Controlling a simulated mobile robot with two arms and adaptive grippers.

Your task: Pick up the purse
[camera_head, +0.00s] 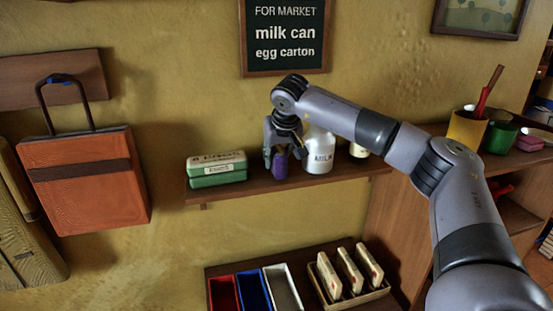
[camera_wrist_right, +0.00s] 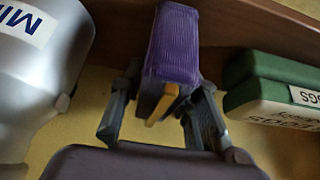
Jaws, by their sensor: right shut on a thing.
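The purple purse (camera_head: 280,166) is at the wall shelf, between the egg cartons and the milk can. In the right wrist view the purse (camera_wrist_right: 174,45) is a ribbed purple block with a yellow part on its near end. My right gripper (camera_head: 278,152) comes down from above and is shut on the purse, with one finger on each side in the right wrist view (camera_wrist_right: 163,98). Whether the purse still touches the shelf is hard to tell. My left gripper is not in view.
The milk can (camera_head: 319,152) stands close on the right of the purse. Green and cream egg cartons (camera_head: 217,172) sit to its left on the shelf (camera_head: 240,190). An orange bag (camera_head: 88,185) hangs at the left. Below are open boxes (camera_head: 255,290) and a divided tray (camera_head: 375,295).

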